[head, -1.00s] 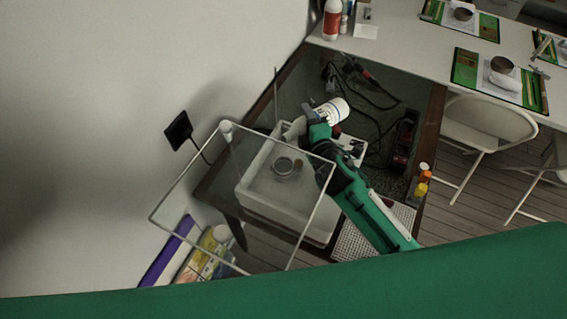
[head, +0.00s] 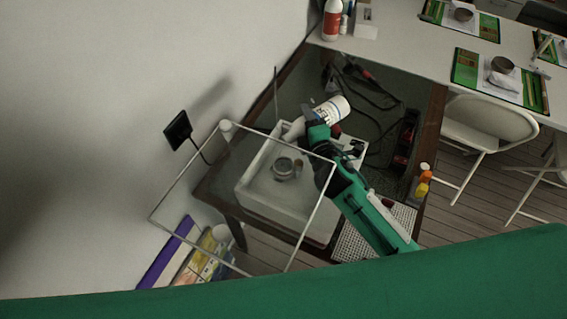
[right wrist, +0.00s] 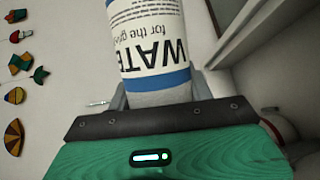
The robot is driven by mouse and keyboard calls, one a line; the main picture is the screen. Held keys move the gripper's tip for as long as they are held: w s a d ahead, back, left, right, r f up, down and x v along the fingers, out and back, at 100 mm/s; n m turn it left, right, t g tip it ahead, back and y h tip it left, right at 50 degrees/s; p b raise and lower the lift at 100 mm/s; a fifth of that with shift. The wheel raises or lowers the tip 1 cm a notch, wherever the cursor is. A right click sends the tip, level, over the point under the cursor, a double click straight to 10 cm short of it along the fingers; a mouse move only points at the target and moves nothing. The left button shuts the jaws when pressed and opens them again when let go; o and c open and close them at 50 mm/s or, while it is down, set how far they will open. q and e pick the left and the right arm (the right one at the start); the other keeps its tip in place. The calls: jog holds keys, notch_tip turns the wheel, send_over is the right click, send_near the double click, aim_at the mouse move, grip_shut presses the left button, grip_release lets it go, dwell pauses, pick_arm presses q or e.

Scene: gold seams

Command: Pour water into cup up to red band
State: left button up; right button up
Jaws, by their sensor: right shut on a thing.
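My right gripper (head: 309,121) is shut on a white water bottle (head: 332,109) with a blue band and dark lettering. The bottle is tilted, its narrow white end pointing down-left over the white tray. In the right wrist view the bottle (right wrist: 148,35) fills the space between the jaws, its label letters upside down. A small round cup (head: 283,169) stands in the tray, below and left of the bottle's narrow end. I cannot make out a red band, the water level or a stream. My left gripper is not in view.
The white tray (head: 247,200) stands on a dark wooden-edged table beside the wall. A clear panel with a pale frame (head: 318,214) is in front of it. Cables and tools lie at the table's back. Small orange bottles (head: 422,189) stand at the right edge.

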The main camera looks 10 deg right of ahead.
aim_at(316, 114)
jog(key=shift+d, duration=0.3)
jog(key=shift+w+d, duration=0.2)
jog(key=shift+d, duration=0.35)
jog(key=shift+w+d, duration=0.15)
jog(key=shift+w+d, duration=0.3)
jog(key=shift+w, duration=0.05)
dwell(1.1)
jog(key=shift+r+p, duration=0.45)
jog(key=shift+p, duration=0.1)
jog(key=shift+m+g+p, duration=0.35)
jog(key=shift+m+g, duration=0.05)
jog(key=shift+m, duration=0.4)
jog(key=shift+f+m, duration=0.25)
jog(key=shift+m, duration=0.05)
